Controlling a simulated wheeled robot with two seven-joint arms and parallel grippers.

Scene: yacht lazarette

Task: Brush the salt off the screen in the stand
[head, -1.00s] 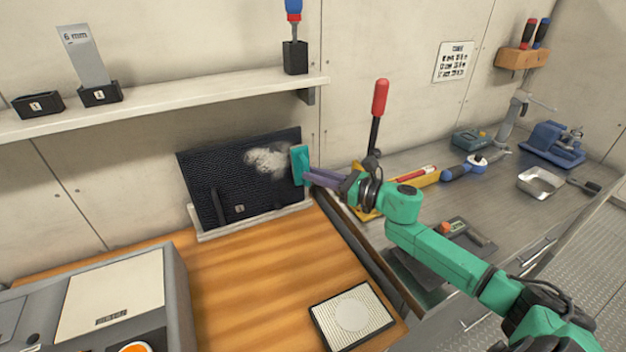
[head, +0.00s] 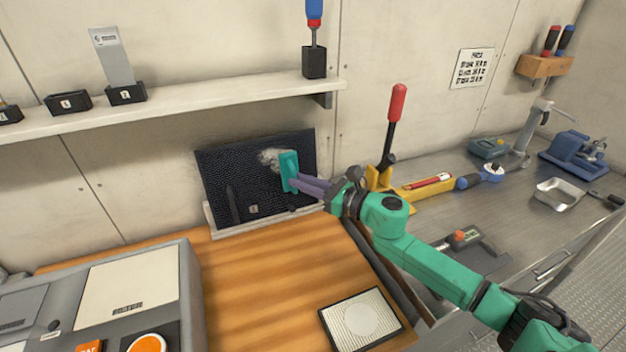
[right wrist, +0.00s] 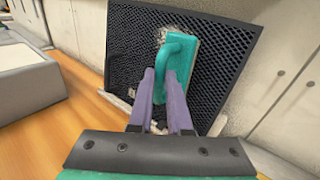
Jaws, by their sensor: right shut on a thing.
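The black mesh screen (head: 232,178) leans tilted back in a pale stand (head: 240,228) on the wooden bench. A whitish salt patch (head: 268,157) lies on its upper middle, partly hidden by the teal brush (head: 288,170). My right gripper (head: 300,186) is shut on the brush's handle and holds it upright at the screen face. In the right wrist view the brush (right wrist: 178,65) stands between the purple fingers (right wrist: 166,88), with a little salt showing above it. I cannot tell whether the bristles touch the mesh. My left gripper is not in view.
A framed pale filter panel (head: 360,318) lies at the bench's front right. A grey machine (head: 120,290) stands at front left. A shelf (head: 170,107) runs above the screen. A red-handled lever (head: 392,120) stands right of it. The bench middle is clear.

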